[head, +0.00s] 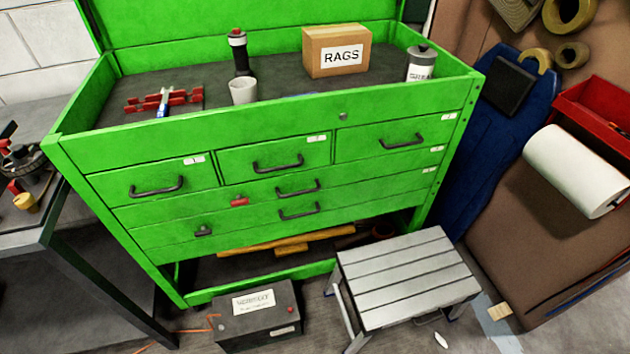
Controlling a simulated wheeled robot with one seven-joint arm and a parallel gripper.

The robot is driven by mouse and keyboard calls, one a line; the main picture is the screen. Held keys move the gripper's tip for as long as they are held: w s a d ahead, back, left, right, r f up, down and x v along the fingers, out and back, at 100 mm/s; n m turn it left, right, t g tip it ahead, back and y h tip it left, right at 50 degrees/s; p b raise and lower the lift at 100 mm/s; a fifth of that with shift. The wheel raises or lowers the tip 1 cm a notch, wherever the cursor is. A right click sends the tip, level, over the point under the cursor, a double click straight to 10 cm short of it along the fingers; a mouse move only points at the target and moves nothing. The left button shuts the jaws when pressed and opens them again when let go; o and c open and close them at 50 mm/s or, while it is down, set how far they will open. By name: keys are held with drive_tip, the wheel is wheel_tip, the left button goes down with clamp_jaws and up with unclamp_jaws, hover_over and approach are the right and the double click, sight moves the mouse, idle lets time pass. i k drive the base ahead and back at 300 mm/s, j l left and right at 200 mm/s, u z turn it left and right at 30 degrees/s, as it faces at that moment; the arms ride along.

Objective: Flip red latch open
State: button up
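A small red latch (240,201) sits on the front of the green tool chest (200,140), on the long drawer below the top row of drawers. It is left of that drawer's dark handle (298,188). It is too small here to tell its exact position. A dark fitting (203,231) sits lower left of it on the drawer below. All drawers look shut. My gripper does not show in this view.
A grey step stool (405,275) stands in front of the chest at the right. A black battery box (258,315) is on the floor before it. A dark workbench (45,235) is at the left. The chest top holds a RAGS box (336,50), bottles and a cup.

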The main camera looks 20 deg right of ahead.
sight(239, 202)
drive_tip(key=i+j, duration=0.15)
drive_tip(key=j, duration=0.25)
drive_tip(key=i+j, duration=0.15)
drive_tip(key=j, duration=0.2)
drive_tip(key=i+j, duration=0.15)
drive_tip(key=j, duration=0.25)
